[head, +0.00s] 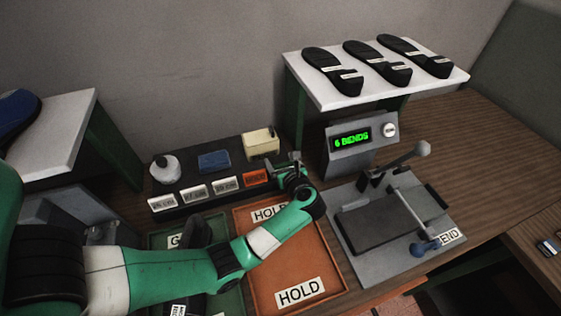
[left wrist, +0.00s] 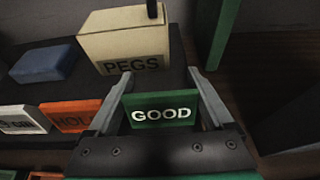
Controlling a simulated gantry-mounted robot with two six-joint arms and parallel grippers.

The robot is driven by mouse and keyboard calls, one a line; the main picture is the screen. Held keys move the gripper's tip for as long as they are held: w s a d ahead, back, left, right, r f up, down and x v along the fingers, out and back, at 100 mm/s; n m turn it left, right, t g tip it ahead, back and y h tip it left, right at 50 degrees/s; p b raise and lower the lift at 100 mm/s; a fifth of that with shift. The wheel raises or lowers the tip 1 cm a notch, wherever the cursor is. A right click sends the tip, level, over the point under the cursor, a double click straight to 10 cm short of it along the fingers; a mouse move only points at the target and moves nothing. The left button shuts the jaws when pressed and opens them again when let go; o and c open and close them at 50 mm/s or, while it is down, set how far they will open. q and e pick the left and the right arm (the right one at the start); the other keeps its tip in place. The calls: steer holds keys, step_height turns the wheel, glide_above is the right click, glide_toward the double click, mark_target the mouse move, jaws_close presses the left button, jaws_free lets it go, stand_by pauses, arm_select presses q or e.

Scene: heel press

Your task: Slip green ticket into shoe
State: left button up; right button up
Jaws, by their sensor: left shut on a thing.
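My left gripper (head: 291,163) is over the right end of the dark ticket rack, near the cream pegs box. In the left wrist view the gripper (left wrist: 163,105) is shut on the green ticket (left wrist: 160,114), which reads GOOD and faces the camera between the two fingers. The ticket cannot be made out in the head view. A dark shoe (head: 196,232) shows partly in the green tray (head: 160,239), largely hidden behind my left arm. A blue shoe (head: 18,108) stands on the white stand at the far left. My right gripper is not in view.
The rack (head: 170,211) holds white size tickets, an orange HOLD ticket (head: 257,177), a white bottle, a blue block and the pegs box (head: 262,143). An orange HOLD tray (head: 296,270) lies in front. A bend press (head: 385,225) and a shelf of black soles (head: 376,61) are right.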

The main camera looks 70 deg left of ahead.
arm_select(q)
steer(key=shift+f, duration=0.3)
steer(key=o, duration=1)
steer(key=shift+r, duration=0.1)
steer(key=shift+o, duration=0.2)
steer(key=shift+d+r, duration=0.2)
steer(key=shift+d, duration=0.05)
steer(key=p+v, duration=0.2)
steer(key=v, duration=0.9)
steer(key=shift+s, duration=0.1)
steer(key=c, duration=0.7)
